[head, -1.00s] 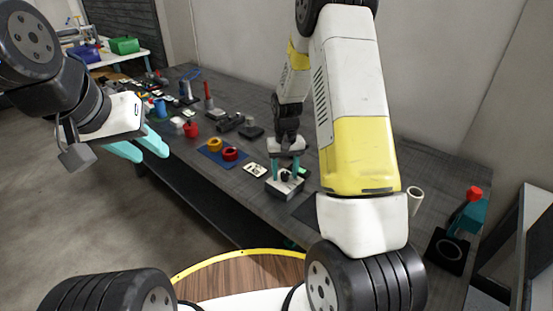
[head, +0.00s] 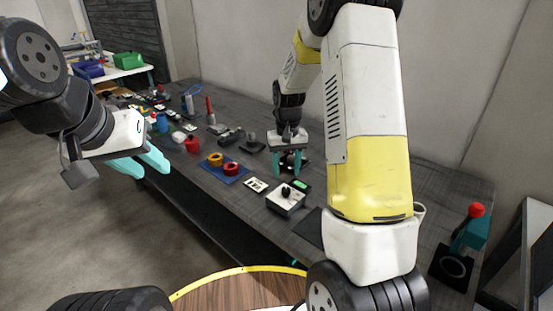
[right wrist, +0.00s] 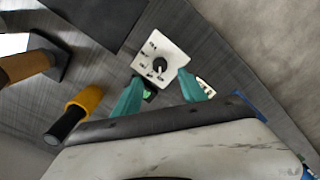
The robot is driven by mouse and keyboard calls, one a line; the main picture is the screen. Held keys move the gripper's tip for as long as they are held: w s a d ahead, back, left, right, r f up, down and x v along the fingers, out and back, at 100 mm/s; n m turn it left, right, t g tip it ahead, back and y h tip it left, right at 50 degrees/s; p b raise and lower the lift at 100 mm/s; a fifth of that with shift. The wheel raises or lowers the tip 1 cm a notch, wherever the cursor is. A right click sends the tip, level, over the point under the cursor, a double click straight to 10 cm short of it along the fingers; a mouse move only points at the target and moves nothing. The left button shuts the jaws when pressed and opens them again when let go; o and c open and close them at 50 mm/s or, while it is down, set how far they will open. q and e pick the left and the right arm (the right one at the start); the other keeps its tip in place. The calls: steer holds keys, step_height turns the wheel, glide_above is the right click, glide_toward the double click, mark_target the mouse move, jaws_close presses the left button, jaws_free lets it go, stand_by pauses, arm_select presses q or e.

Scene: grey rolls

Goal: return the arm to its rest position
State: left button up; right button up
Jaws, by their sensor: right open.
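My right gripper (head: 287,163) is open and empty above the table, just behind a white and grey box with a black knob (head: 286,200). In the right wrist view its two teal fingers (right wrist: 160,93) are spread, with nothing between them. The labelled top of the knob box (right wrist: 155,50) lies beyond the fingertips, apart from them. My left gripper (head: 140,163) hangs at the left, off the front of the table, with its teal fingers apart and nothing between them.
On the dark table (head: 405,180) a yellow roll (head: 215,159) and a red roll (head: 231,169) lie on a blue mat (head: 211,172). A white card (head: 256,185) is left of the box. A red-topped teal device (head: 467,236) stands at the right. My right arm hides part of the table.

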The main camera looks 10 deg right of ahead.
steer(key=s+a+r+t+y, duration=0.1)
steer(key=s+r+t, duration=0.1)
steer(key=s+r, duration=0.45)
steer(key=s+r+t+y, duration=0.1)
steer(key=s+r, duration=0.3)
steer(key=r, duration=0.6)
steer(key=s+a+r+t, duration=0.1)
steer(key=s+r+t, duration=0.2)
steer(key=s, duration=1.1)
steer(key=shift+a+r+n, duration=0.15)
steer(key=shift+r+n, duration=0.25)
steer(key=shift+r, duration=0.9)
